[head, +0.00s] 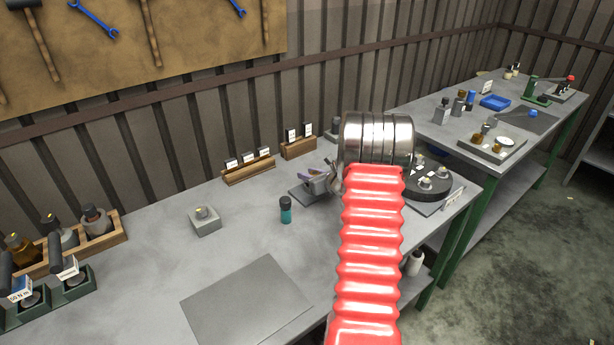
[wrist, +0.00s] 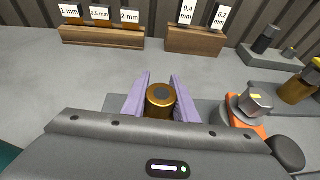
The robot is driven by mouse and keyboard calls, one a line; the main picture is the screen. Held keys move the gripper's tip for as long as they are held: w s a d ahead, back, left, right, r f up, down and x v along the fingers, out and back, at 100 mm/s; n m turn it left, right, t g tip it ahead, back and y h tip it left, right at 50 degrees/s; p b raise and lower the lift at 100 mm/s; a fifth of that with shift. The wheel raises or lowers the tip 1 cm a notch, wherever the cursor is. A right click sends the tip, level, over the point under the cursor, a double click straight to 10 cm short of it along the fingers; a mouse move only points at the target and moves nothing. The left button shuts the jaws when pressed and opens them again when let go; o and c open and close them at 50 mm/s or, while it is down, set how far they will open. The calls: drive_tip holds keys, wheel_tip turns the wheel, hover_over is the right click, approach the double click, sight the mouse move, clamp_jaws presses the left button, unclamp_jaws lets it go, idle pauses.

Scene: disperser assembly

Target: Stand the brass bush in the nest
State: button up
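The brass bush (wrist: 160,96) is a short upright brass cylinder with a darker round centre on top. In the wrist view it stands between the two pale purple fingers of my gripper (wrist: 161,88), which lie against it on both sides with no clear gap. My gripper (head: 317,178) also shows in the head view, low over a dark grey plate (head: 299,194) and partly behind my arm. The bush cannot be made out there. The underside of the bush is hidden, so I cannot tell whether it touches the plate. I cannot pick out the nest for certain.
A metal block in an orange holder (wrist: 247,125) stands close right of my gripper. Wooden racks with labelled pieces (head: 248,168) stand behind. A dark round turntable (head: 430,186) is to the right.

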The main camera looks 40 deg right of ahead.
drive_tip(key=o, duration=0.5)
drive_tip(key=shift+c, duration=0.2)
drive_tip(key=shift+r, duration=0.1)
drive_tip(key=v, duration=1.2)
